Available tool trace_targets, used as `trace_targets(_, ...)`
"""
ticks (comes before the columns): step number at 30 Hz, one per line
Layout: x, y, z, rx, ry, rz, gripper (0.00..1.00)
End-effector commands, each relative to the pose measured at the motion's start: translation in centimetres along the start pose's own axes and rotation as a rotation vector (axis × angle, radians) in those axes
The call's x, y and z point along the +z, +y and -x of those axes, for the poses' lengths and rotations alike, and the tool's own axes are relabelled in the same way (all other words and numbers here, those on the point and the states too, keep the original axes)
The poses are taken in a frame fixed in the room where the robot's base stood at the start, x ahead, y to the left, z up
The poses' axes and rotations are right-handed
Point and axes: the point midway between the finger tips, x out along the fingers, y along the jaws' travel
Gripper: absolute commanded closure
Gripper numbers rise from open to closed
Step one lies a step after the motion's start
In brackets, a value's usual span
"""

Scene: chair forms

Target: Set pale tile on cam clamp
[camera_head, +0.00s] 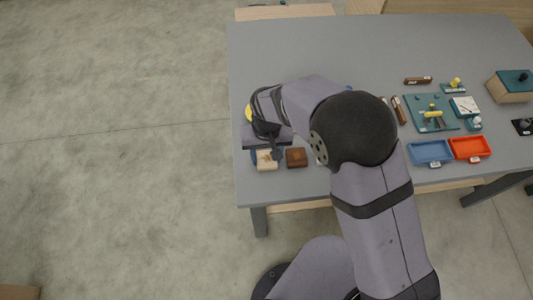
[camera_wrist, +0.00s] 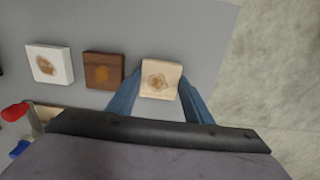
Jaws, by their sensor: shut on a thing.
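The pale tile (camera_wrist: 161,80) is light wood with a brown flower-like mark. In the wrist view it sits between the two blue fingers of my gripper (camera_wrist: 160,88), which is shut on it. In the head view the pale tile (camera_head: 267,160) shows near the table's front left edge, beneath my gripper (camera_head: 262,157); whether it touches the table is unclear. A green board (camera_head: 414,117) with a yellow-handled fitting (camera_head: 433,114) lies at the right of the table. A smaller yellow-knobbed fixture (camera_head: 453,85) stands behind it. I cannot tell which one is the cam clamp.
A dark brown tile (camera_wrist: 103,69) and a white tile (camera_wrist: 49,63) lie beside the pale one. A blue tray (camera_head: 431,152) and an orange tray (camera_head: 469,148) stand at the front right. A teal-topped block (camera_head: 512,86) is far right. My arm hides the table's middle; its back is clear.

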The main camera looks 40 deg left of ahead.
Motion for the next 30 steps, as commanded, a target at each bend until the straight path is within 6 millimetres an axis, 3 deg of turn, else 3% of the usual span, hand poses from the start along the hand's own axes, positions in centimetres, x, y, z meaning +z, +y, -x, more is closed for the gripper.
trace_targets(11,0.0,0.0,-0.4,0.000,0.001,0.000,0.79)
trace_targets(12,0.0,0.0,-0.4,0.000,0.001,0.000,0.52)
trace_targets(14,0.0,0.0,-0.3,0.000,0.001,0.000,0.37)
trace_targets(15,0.0,0.0,-0.3,0.000,0.001,0.000,0.35)
trace_targets(23,0.0,0.0,-0.3,0.000,0.001,0.000,0.35)
trace_targets(30,-0.1,-0.1,0.9,-0.001,0.004,0.000,0.35)
